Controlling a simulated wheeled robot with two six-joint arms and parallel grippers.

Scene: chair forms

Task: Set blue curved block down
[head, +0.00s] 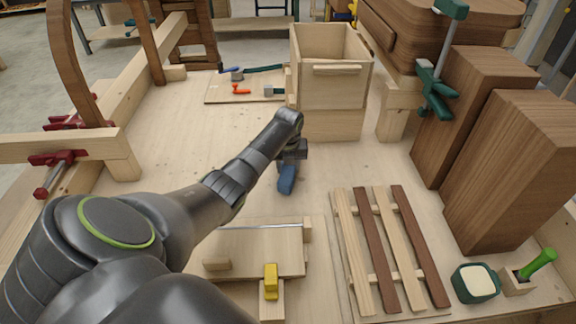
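The blue curved block (287,180) is at the tip of my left gripper (289,166), over the middle of the pale wooden bench top (200,150). My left arm reaches in from the lower left, and the dark gripper points down with the block at its fingers. The gripper looks shut on the block, though its fingers are partly hidden. I cannot tell whether the block's underside touches the bench. My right gripper is not in view.
A wooden box (331,70) stands behind the gripper. A slatted panel (385,250) lies at right, near tall brown blocks (515,175). A board with a yellow block (271,280) is in front. Clamped beams (70,147) stand at left. Bare bench surrounds the gripper.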

